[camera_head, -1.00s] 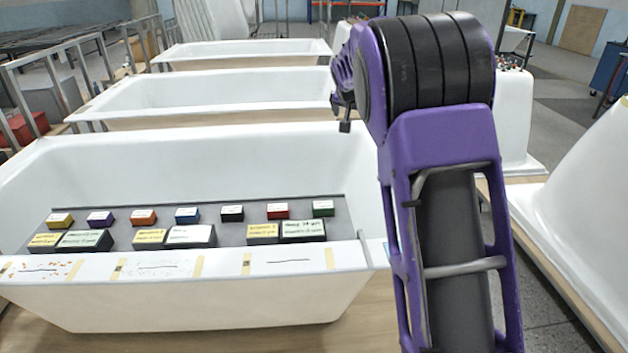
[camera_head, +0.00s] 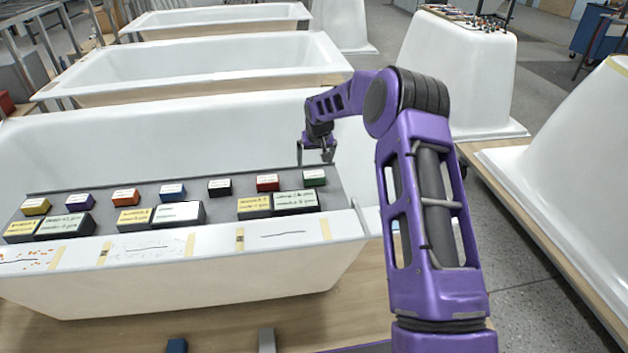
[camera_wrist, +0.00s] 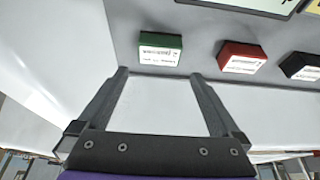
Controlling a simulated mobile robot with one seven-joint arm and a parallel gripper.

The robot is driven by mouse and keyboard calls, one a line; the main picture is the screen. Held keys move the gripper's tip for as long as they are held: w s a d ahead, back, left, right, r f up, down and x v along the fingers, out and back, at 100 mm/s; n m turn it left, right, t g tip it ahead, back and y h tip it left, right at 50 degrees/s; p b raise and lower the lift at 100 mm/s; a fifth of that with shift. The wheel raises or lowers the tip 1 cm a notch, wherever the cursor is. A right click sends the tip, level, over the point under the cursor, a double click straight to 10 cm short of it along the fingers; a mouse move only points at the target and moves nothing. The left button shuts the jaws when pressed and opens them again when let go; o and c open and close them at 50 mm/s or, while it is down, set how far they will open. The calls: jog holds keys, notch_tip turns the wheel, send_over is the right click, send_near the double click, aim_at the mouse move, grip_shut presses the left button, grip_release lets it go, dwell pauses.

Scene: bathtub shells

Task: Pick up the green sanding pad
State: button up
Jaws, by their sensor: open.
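The green sanding pad (camera_head: 315,178) is a small block with a white label, at the right end of the back row on a grey board (camera_head: 350,208) across the tub. It also shows in the wrist view (camera_wrist: 160,48), upper middle, just beyond my fingertips. My gripper (camera_head: 315,158) is above the far edge of the board, near the green pad and behind it as seen from the head. In the wrist view my gripper (camera_wrist: 160,74) is open with nothing between its fingers. The gap to the pad is hard to judge.
A red pad (camera_head: 268,183) and a black pad (camera_head: 219,187) sit left of the green one. Larger labelled boxes (camera_head: 296,202) stand in front of it. The white tub wall (camera_head: 120,150) rises behind, and other tubs (camera_head: 190,75) stand beyond.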

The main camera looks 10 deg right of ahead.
aim_at(314, 174)
jog(key=x, duration=0.3)
jog(key=shift+f, duration=0.1)
jog(key=x, duration=0.4)
jog(key=shift+s+d+f, duration=0.1)
jog(key=shift+s+f, duration=0.05)
jog(key=shift+s, duration=0.1)
jog(key=shift+w+f+b, duration=0.3)
jog(key=shift+f, duration=0.3)
jog(key=shift+c, duration=0.2)
jog(key=c, duration=1)
notch_tip(314, 174, up, 10)
jog(key=shift+r+p, duration=0.1)
jog(key=shift+p, duration=0.3)
jog(key=shift+c, duration=0.2)
